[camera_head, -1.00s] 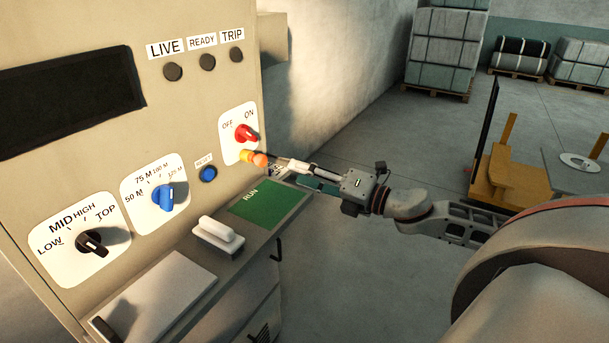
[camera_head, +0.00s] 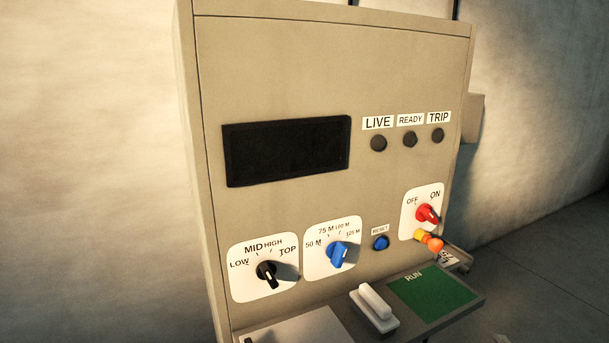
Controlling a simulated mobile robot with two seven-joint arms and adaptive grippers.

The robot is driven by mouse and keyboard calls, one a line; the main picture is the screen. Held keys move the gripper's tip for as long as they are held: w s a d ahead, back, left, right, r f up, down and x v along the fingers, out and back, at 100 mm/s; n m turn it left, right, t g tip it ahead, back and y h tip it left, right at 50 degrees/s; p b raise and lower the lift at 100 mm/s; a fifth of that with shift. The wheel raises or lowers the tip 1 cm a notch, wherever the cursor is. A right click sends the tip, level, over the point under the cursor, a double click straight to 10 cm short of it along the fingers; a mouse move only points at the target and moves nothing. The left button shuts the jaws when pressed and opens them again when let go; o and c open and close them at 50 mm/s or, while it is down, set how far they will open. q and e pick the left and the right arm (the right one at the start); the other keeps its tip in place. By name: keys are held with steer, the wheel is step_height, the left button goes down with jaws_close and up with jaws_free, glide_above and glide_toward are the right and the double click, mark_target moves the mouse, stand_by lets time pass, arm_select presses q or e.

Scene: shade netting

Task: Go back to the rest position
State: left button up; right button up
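Neither of my grippers is in the head view now. The control cabinet (camera_head: 290,60) fills the middle of the view. On its right side is a red OFF/ON switch (camera_head: 427,213) with its handle slanted. An orange and yellow knob (camera_head: 430,241) sits just below it. A blue selector (camera_head: 339,255) and a black selector (camera_head: 267,274) are to the left, with a blue reset button (camera_head: 381,242) between the blue selector and the red switch.
A ledge juts out below, with a green RUN plate (camera_head: 432,292) and a white handle (camera_head: 374,307). The LIVE (camera_head: 378,143), READY (camera_head: 410,139) and TRIP (camera_head: 438,135) lamps look dark. Bare floor (camera_head: 550,270) shows at the right.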

steer(key=s+a+f+m+g+h, duration=0.1)
steer(key=s+a+f+m+g, duration=0.3)
steer(key=s, duration=0.3)
steer(key=s+a+f+m+g, duration=0.1)
steer(key=s+f+m+g, duration=0.2)
steer(key=s+f, duration=0.35)
arm_select(q)
steer(key=a+f, duration=0.1)
steer(key=s+a+f, duration=0.1)
steer(key=f, duration=0.1)
steer(key=shift+s+y, duration=0.2)
steer(key=shift+y, duration=0.2)
arm_select(e)
steer(key=a+f+m+t+y, duration=0.3)
steer(key=a+f+y, duration=0.3)
steer(key=a+f, duration=0.8)
steer(key=shift+w+a+f, duration=0.2)
steer(key=shift+a+f, duration=0.05)
steer(key=shift+f, duration=0.65)
arm_select(q)
steer(key=shift+w+a+r, duration=0.15)
steer(key=shift+w+a, duration=0.05)
steer(key=shift+w, duration=0.05)
